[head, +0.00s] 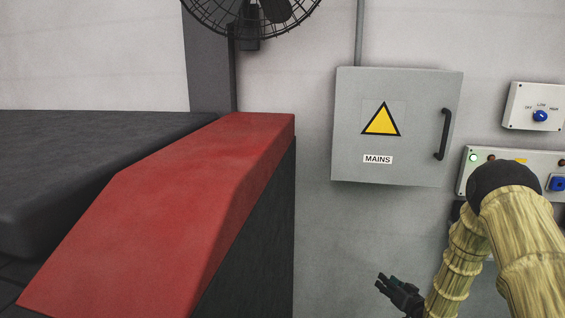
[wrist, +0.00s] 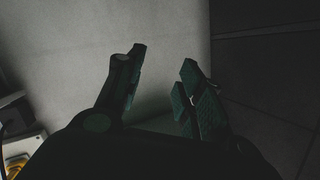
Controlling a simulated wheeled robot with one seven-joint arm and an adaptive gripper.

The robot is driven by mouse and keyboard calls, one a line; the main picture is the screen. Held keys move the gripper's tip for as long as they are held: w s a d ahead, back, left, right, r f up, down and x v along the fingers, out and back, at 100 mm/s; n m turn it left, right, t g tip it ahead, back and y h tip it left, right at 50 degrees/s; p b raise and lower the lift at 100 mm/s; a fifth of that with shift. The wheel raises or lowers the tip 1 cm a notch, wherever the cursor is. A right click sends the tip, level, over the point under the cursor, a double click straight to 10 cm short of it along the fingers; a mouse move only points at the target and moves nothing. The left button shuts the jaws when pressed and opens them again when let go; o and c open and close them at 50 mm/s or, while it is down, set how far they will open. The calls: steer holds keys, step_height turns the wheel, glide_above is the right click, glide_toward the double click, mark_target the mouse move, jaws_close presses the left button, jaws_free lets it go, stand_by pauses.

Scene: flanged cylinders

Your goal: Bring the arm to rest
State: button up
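My gripper (head: 383,283) shows at the bottom of the head view, at the end of my tan-sleeved arm, which is bent at the right. In the wrist view my gripper (wrist: 163,68) has its two dark fingers apart, with nothing between them. Behind the fingers is a pale, dim surface. No flanged cylinder shows in either view.
A red sloped block (head: 190,205) and a dark padded top (head: 80,170) fill the left. A grey MAINS cabinet (head: 350,140) with a black handle hangs on the wall. A switch panel (head: 515,158) is partly behind my arm. A fan (head: 250,15) is above.

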steer(key=s+a+f+g+h, duration=0.1)
steer(key=s+a+f+g, duration=0.25)
steer(key=s+f, duration=0.4)
steer(key=s+a+f+g, duration=0.2)
steer(key=s+a+f, duration=0.2)
steer(key=s, duration=0.7)
steer(key=s+a+f+g+h, duration=0.1)
steer(key=s+a+f+g, duration=0.2)
steer(key=s+f, duration=0.5)
steer(key=s+a+r+g, duration=0.1)
steer(key=s+g, duration=0.1)
steer(key=s, duration=0.8)
steer(key=s+a+n+g+h, duration=0.1)
steer(key=s+g, duration=0.1)
steer(key=s, duration=0.8)
steer(key=s+a+r+g, duration=0.1)
steer(key=s+g, duration=0.1)
steer(key=s, duration=0.7)
steer(key=shift+s+a+r+n+h, duration=0.3)
steer(key=shift+s+a+n, duration=0.1)
